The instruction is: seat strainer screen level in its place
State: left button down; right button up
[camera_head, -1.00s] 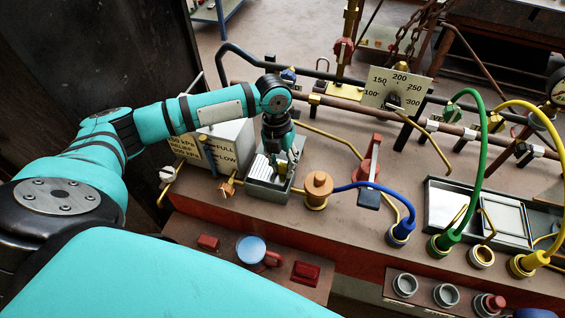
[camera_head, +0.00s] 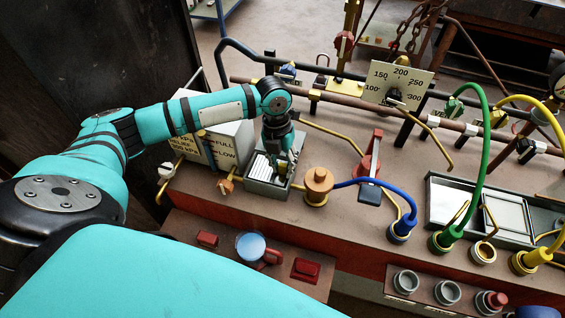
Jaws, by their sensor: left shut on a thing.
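My left gripper (camera_head: 279,160) points down into a small grey open box (camera_head: 266,188) on the bench. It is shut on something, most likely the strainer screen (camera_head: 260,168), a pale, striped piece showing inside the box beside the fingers. The gripper hides part of the screen, and I cannot tell whether the screen lies level or touches the box floor. My right gripper is not in view.
A white labelled box (camera_head: 226,147) stands just left of the grey box. A copper-coloured fitting (camera_head: 318,184) with a blue hose (camera_head: 385,187) is close on the right. A red-handled lever (camera_head: 372,165) and a metal tray (camera_head: 452,203) lie farther right. Pipes run behind.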

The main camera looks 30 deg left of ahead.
pick_arm(q)
jog(key=shift+f, duration=0.3)
jog(key=c, duration=1)
grip_release()
jog(key=shift+r, duration=0.1)
notch_tip(320, 180, up, 12)
jog(key=a, duration=0.1)
jog(key=shift+w+a, duration=0.4)
